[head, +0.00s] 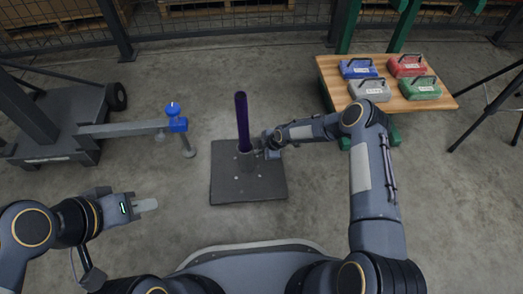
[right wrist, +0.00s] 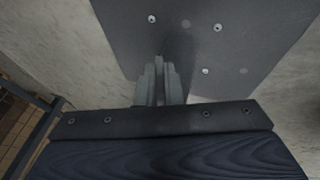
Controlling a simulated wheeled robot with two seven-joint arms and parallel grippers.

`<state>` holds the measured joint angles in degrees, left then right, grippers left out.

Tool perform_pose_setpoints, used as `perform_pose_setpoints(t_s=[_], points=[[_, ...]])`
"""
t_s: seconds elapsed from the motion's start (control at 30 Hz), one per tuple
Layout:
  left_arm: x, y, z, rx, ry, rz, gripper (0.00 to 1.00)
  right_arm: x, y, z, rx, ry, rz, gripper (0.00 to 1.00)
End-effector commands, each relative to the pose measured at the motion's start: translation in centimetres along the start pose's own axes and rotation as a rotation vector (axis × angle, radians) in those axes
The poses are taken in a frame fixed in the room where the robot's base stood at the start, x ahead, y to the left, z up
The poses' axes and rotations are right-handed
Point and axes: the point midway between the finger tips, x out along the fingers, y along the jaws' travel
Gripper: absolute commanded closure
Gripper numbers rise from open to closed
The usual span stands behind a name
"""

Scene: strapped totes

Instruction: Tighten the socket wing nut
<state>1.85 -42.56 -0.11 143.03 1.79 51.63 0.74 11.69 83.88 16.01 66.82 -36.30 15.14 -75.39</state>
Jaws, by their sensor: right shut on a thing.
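A dark square base plate (head: 225,188) lies on the floor in the middle of the head view. A short grey socket (head: 246,160) stands on it, with a dark purple pole (head: 242,120) upright in it. My right gripper (head: 262,151) is at the right side of the socket. In the right wrist view its fingers (right wrist: 160,84) are close together above the plate (right wrist: 255,50), shut on the socket wing nut, which they hide. My left gripper (head: 146,205) is apart from everything, left of the plate; its finger gap cannot be made out.
A wooden table (head: 435,103) at the right holds several coloured strapped cases. Tripod legs (head: 490,108) stand at the far right. Floor around the plate is clear.

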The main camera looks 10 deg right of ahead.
Motion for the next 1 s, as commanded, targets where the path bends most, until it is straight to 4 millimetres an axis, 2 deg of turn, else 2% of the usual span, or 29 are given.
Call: perform_pose_setpoints(t_s=[0.17, 0.7, 1.0], points=[[-0.01, 0.0, -0.01, 0.0, 0.0, 0.0, 0.71, 0.11, 0.17, -0.27, 0.017, 0.003, -0.036, 1.0], [0.01, 0.0, 0.0, 0.0, 0.0, 0.0, 0.71, 0.36, 0.62, -0.34, 0.168, 0.004, -0.399, 1.0], [0.01, 0.0, 0.0, 0.0, 0.0, 0.0, 0.71, 0.2, 0.56, -0.47, 0.19, 0.01, -0.456, 1.0]])
